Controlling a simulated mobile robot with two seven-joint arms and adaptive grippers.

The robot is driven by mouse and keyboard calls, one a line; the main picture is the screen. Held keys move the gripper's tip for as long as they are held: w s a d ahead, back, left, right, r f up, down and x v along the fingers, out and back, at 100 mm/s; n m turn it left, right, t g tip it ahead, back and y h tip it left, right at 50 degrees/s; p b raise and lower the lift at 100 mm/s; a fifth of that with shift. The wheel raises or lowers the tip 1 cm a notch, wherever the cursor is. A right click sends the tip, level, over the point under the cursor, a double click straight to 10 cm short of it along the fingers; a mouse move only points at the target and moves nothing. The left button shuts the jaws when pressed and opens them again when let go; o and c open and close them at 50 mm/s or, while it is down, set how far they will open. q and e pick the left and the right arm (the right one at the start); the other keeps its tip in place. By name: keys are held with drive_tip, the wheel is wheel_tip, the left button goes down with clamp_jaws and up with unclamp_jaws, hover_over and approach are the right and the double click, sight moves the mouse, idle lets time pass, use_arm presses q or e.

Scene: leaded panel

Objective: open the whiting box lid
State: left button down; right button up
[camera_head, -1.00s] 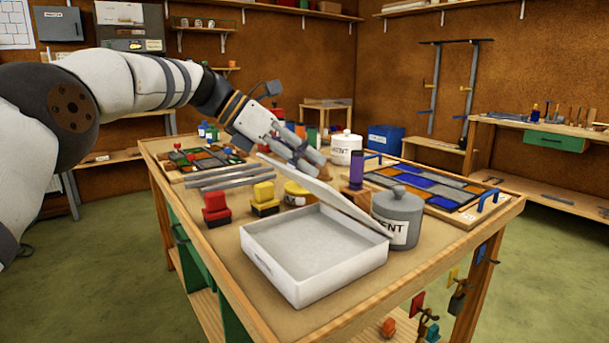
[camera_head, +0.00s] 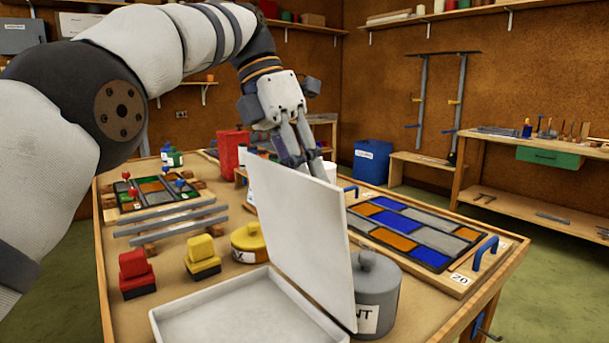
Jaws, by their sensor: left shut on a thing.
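The whiting box (camera_head: 240,310) is a shallow white tray-like box at the front of the bench, cut off by the bottom of the view. Its white lid (camera_head: 300,235) stands steeply up along the box's right side, its inner face towards me. My left gripper (camera_head: 304,170) is at the lid's upper edge, pointing down, and is shut on the lid; its fingertips are partly hidden behind the lid. My right gripper is out of view.
A grey cement pot (camera_head: 378,290) stands close to the right of the lid. Red (camera_head: 136,272) and yellow (camera_head: 202,256) blocks and a yellow tin (camera_head: 248,240) stand left of it. A leaded panel (camera_head: 415,230) lies at the right, a smaller one (camera_head: 155,192) at the back left.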

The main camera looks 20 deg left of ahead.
use_arm(q)
drive_tip(key=shift+w+d+f, duration=0.1)
drive_tip(key=shift+f, duration=0.05)
idle(0.3)
drive_tip(key=c, duration=1.4)
unclamp_jaws()
drive_tip(key=shift+o, duration=0.2)
